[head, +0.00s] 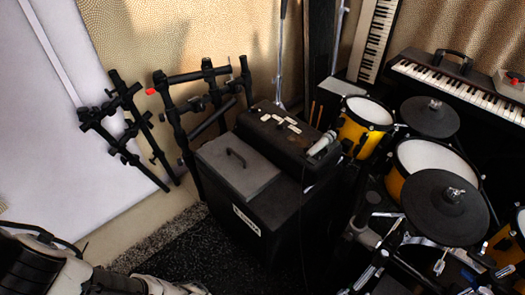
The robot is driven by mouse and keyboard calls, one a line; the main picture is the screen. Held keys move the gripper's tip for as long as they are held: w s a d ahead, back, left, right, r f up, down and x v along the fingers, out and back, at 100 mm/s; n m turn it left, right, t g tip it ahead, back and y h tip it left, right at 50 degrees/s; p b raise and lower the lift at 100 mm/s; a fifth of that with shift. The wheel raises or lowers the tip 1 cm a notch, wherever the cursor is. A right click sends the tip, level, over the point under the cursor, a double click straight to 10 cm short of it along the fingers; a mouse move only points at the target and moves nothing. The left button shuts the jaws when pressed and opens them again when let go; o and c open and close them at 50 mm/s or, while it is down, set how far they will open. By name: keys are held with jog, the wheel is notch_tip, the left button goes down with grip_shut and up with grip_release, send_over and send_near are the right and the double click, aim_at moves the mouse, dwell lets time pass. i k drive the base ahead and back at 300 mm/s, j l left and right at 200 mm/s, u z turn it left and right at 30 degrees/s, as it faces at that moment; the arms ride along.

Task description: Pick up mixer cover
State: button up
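A flat grey cover (222,172) with a dark handle on top lies on the left part of a black speaker-like box (262,222). It looks like the mixer cover. A black case (268,137) with small pale labels stands behind it and to its right on the same box. Whatever is under the cover is hidden. Parts of my own arm show at the bottom left, well apart from the cover. My gripper's fingers are not in view.
Black rack stands (168,110) are at the left, by a pale panel (50,130). A microphone (322,143) lies at the black case's right end. Drums (362,122) and cymbal pads (445,207) crowd the right. Keyboards (465,83) are behind. A dark rug (190,250) lies in front.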

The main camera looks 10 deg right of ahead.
aim_at(245, 172)
jog(key=i+j+z, duration=0.25)
jog(key=z, duration=0.2)
jog(key=i+j+z, duration=0.2)
jog(key=j+z, duration=0.25)
jog(key=i+j+z, duration=0.25)
jog(key=j+z, duration=0.25)
jog(key=i+j+z, duration=0.25)
jog(key=j, duration=0.2)
jog(key=k, duration=0.1)
